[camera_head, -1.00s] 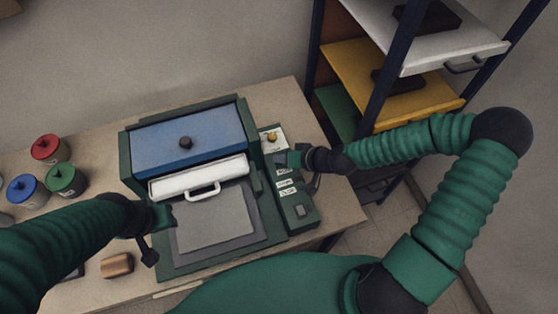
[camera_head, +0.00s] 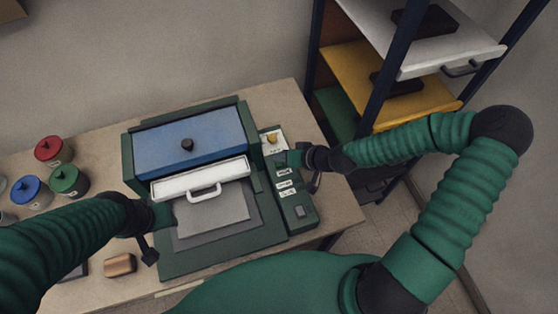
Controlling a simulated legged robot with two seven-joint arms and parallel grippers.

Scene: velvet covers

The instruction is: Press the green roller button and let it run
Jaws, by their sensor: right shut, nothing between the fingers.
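A press-like machine (camera_head: 265,213) with a green frame, a blue lid (camera_head: 165,150) and a white handled bar (camera_head: 222,181) stands on the table. A pale grey sheet (camera_head: 210,212) lies on its darker bed, its far edge at or under the white bar. A green control panel (camera_head: 298,222) runs along the right side, with a yellow knob, white labels and a grey square button. My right gripper (camera_head: 284,158) is shut and empty, its tip over the panel just below the knob. I cannot make out the green roller button; the gripper may cover it. My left gripper (camera_head: 162,216) is beside the bed's left edge; its jaw state is unclear.
Red (camera_head: 52,150), blue (camera_head: 28,192) and green (camera_head: 68,180) lidded jars stand at the left. A brown block (camera_head: 119,265) lies near the front. A rack with a yellow shelf (camera_head: 410,83) stands behind my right arm.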

